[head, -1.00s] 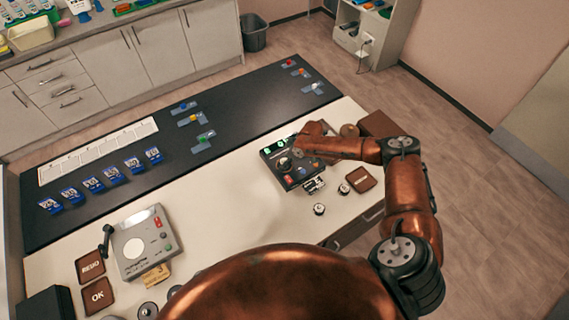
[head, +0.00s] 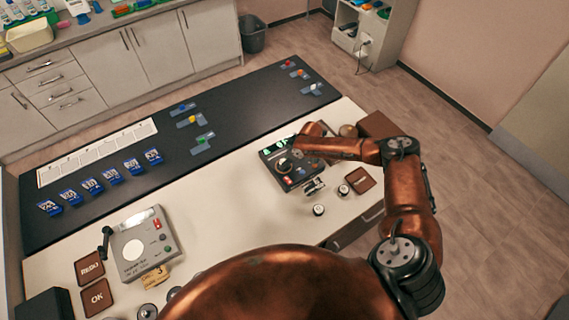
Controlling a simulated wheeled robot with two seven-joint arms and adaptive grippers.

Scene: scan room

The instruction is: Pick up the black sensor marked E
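Small round black-and-white pieces stand on the pale table: one (head: 318,209) near the front edge, one (head: 343,189) to its right, and others at the bottom left, including one (head: 148,310) and one (head: 173,292). Their letters are too small to read, so I cannot tell which is marked E. My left gripper is not in view.
The dark control box (head: 284,166) with a green display is partly hidden by my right arm. A brown tray (head: 360,180) lies right of it. A grey device (head: 143,244), REDO (head: 90,268) and OK (head: 97,297) trays stand at left. The middle of the table is clear.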

